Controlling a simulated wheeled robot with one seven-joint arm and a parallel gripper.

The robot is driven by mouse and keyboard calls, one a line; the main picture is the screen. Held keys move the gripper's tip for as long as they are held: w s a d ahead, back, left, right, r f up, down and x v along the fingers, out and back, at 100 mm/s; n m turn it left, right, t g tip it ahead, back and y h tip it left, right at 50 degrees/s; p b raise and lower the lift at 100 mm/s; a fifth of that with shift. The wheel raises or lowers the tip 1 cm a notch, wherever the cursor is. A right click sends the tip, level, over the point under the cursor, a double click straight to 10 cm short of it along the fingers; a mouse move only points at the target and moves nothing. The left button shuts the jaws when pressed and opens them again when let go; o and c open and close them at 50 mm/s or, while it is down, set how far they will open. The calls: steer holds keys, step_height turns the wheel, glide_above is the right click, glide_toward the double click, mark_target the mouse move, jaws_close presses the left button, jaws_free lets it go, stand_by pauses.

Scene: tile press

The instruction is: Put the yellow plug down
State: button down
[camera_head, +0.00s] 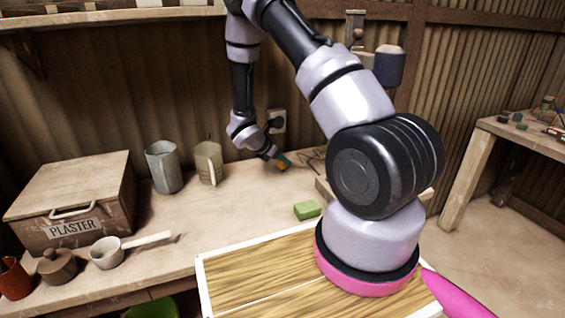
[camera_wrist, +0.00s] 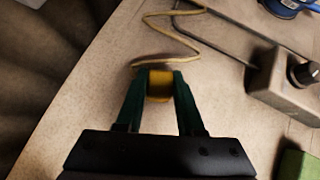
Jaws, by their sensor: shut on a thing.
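The yellow plug (camera_wrist: 159,85) sits between the two green fingertips of my gripper (camera_wrist: 157,90) in the wrist view. My gripper is shut on it. In the head view my gripper (camera_head: 283,162) is over the back of the workbench, close to the wall, and the plug shows only as a small yellow-orange patch by the fingertips. A pale cord (camera_wrist: 172,28) runs behind the plug in the wrist view. I cannot tell whether the plug touches the bench top.
A green block (camera_head: 307,210) lies on the bench (camera_head: 232,212). A grey box with a dark knob (camera_wrist: 284,82) stands right of the plug. A wall socket (camera_head: 277,120) is behind my gripper. Bare bench lies in front.

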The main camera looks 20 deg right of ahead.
steer(key=shift+f, duration=0.35)
steer(key=shift+f, duration=0.55)
steer(key=c, duration=0.5)
jaws_free()
steer(key=shift+r, duration=0.1)
